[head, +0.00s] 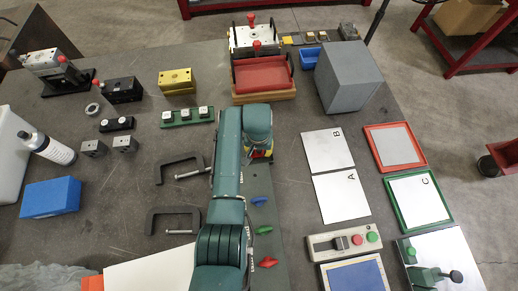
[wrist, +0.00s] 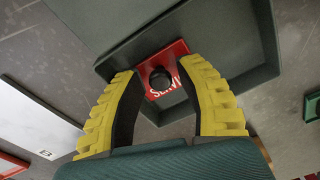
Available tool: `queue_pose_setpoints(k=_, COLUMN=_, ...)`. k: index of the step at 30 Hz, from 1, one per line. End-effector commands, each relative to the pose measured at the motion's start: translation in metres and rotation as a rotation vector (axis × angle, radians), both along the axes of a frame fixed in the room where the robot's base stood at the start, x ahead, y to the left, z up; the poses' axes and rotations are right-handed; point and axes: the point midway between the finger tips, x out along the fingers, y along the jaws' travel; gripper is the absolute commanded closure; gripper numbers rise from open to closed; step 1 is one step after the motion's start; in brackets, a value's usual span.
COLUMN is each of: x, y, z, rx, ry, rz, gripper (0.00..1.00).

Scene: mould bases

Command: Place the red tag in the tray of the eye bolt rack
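The red tag (wrist: 179,52) shows in the wrist view, with white letters reading "SERV" and a round black knob on top. It appears in or just above a shallow dark grey tray (wrist: 262,45); I cannot tell whether it touches the floor of it. My gripper (wrist: 161,73) is open, its yellow fingers on either side of the knob with gaps on both sides. In the head view my gripper (head: 260,155) is low over the table's middle, and my arm hides the tray and most of the tag. I cannot make out an eye bolt rack for certain.
A big grey block (head: 347,78) and a red tray (head: 263,74) stand beyond my gripper. A green strip with white-topped pieces (head: 187,116) and black clamps (head: 178,168) lie left. Plates A (head: 342,197) and B (head: 327,150) lie right. Coloured pieces (head: 263,229) lie nearer.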

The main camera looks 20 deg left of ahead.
Motion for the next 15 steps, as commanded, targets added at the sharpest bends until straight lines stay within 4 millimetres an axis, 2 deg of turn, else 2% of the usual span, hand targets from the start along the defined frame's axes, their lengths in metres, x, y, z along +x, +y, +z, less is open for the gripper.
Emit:
queue_pose_setpoints(k=9, x=-0.003, y=0.0, z=0.074, rx=0.002, ry=-0.008, rz=0.0, gripper=0.64)
queue_pose_setpoints(k=15, x=-0.007, y=-0.001, z=0.11, rx=0.001, ry=-0.003, rz=0.0, gripper=0.64)
